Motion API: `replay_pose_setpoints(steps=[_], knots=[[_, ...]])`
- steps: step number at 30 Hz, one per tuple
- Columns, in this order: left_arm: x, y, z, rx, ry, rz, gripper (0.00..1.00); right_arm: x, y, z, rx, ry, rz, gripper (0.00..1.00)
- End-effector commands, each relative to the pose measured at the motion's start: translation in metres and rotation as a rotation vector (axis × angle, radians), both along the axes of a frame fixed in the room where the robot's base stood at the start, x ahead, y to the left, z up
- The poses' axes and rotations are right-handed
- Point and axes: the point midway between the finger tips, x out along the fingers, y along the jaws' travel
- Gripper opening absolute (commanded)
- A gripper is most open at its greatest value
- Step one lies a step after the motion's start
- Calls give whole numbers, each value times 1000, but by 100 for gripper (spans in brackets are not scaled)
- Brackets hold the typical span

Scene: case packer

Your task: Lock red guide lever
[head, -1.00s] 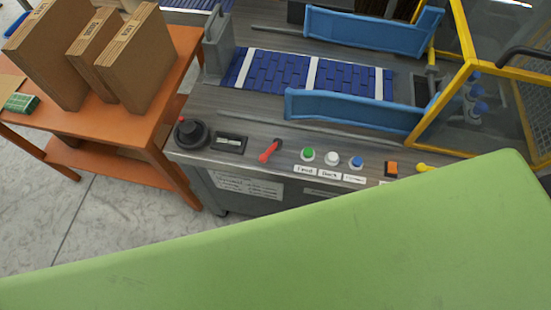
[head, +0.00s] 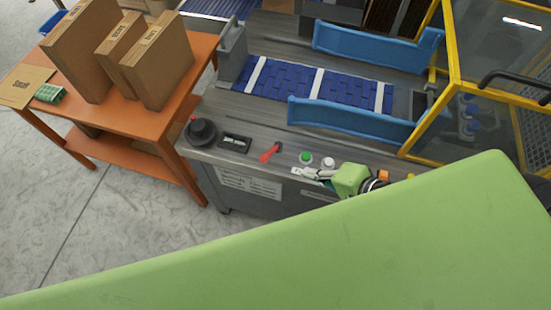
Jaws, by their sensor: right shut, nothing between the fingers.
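The red guide lever (head: 270,152) is on the front control panel of the machine, tilted with its wider end toward the lower left. My right gripper (head: 296,172) is just to the right of the lever and apart from it, with its fingertips pointing left at the panel's front edge. It is shut and empty. It hides the blue button and the labels by the buttons. My left gripper is not in view. A large green surface covers the lower part of the view.
Left of the lever are a black knob (head: 201,131) and a small display (head: 235,143). A green button (head: 306,157) and white button (head: 328,163) lie close above my gripper. Blue guide rails (head: 350,119) flank the conveyor (head: 270,83). An orange table (head: 128,108) holds cardboard boxes.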

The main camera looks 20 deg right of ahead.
Motion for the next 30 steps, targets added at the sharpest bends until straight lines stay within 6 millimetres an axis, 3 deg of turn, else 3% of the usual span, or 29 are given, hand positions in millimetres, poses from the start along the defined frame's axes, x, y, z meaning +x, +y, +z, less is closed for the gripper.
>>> replay_pose_setpoints(steps=[14, 20, 30], knots=[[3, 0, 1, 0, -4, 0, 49, 4, 2, 2, 18, -2, -10, 0], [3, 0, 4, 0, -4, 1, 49, 23, 13, -14, 19, -3, -10, 0], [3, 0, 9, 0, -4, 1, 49, 68, 41, -57, 17, -1, -8, 0]])
